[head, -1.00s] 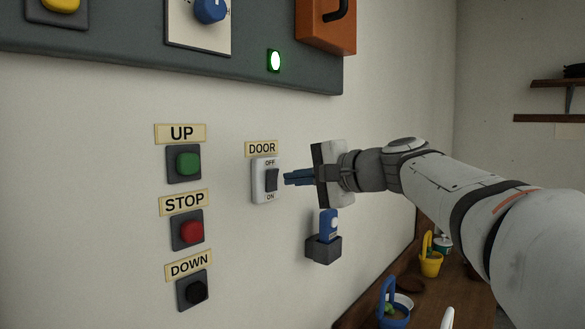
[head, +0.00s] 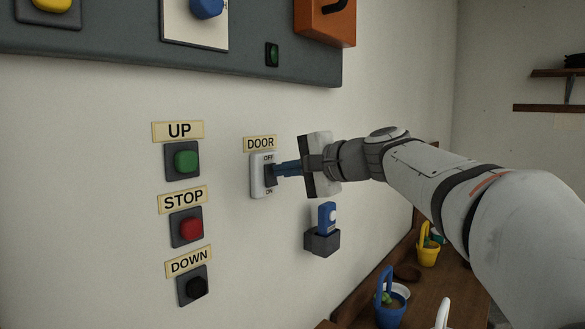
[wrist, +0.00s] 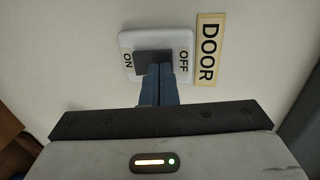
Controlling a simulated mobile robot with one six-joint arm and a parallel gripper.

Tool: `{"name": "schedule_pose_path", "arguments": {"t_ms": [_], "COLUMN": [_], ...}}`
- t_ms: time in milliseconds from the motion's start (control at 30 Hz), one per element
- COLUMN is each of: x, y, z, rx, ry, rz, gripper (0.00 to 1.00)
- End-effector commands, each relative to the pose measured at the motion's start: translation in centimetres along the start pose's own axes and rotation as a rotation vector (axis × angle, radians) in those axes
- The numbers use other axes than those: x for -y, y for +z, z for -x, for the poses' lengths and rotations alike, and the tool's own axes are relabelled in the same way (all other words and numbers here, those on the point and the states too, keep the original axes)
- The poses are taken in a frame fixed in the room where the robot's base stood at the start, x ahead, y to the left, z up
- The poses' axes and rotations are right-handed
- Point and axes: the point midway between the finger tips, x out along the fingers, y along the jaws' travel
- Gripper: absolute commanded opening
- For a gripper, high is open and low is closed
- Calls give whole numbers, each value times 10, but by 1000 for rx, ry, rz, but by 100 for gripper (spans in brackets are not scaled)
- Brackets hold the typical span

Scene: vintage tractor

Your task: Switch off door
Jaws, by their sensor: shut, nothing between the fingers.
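The door switch is a white plate (head: 258,184) with a dark rocker (head: 269,177), OFF at its top and ON at its bottom. A DOOR label (head: 260,143) is above it. My gripper (head: 278,170) is shut and empty, with its blue fingertips at the rocker's upper part, seemingly touching it. In the wrist view the fingers (wrist: 160,82) meet the dark rocker (wrist: 150,64) towards the OFF side and hide part of it. The small indicator lamp (head: 272,54) on the grey panel above is dark green and unlit.
UP (head: 186,161), STOP (head: 190,229) and DOWN (head: 195,287) buttons are left of the switch. A blue device (head: 327,218) sits in a grey wall holder (head: 322,241) below my gripper. A wooden bench (head: 420,310) with small pots is at lower right.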

Motion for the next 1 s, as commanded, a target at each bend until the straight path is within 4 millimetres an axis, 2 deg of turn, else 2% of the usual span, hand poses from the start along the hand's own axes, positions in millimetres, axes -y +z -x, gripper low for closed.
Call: {"name": "schedule_pose_path", "arguments": {"t_ms": [133, 267, 367, 500, 700, 833, 1000], "x": [-1, -4, -5, 4, 12, 16, 18], "y": [0, -2, -4, -5, -4, -4, -3], "z": [4, 20, 38, 73, 111, 124, 131], "rx": [1, 1, 3, 0, 3, 6, 8], "ry": [-1, -1, -1, -1, 0, 0, 0], "rz": [1, 2, 3, 4, 3, 1, 1], "gripper": [0, 0, 0, 0, 0, 0, 0]}}
